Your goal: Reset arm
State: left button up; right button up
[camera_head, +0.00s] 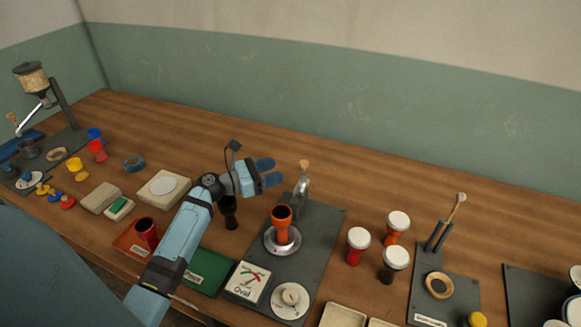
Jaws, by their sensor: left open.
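My left arm comes in from the bottom left, and its light-blue left gripper (269,172) is above the middle of the table. Its two fingers point right with a gap between them, and nothing shows between them. A dark goblet drum body (230,214) stands just below the gripper, apart from the fingers. An orange goblet drum body (282,224) sits upright on a round metal holder (283,243) of a grey station, right of and nearer than the gripper. My right gripper is not in view.
White-topped drums (358,240) stand right of the grey station (326,226). A red tray (128,241) with a dark red cup (146,230) and a green tray (208,272) lie near the front edge. Table behind the gripper (330,165) is clear.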

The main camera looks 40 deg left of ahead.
pick_arm(q)
jog(key=shift+v, duration=1.05)
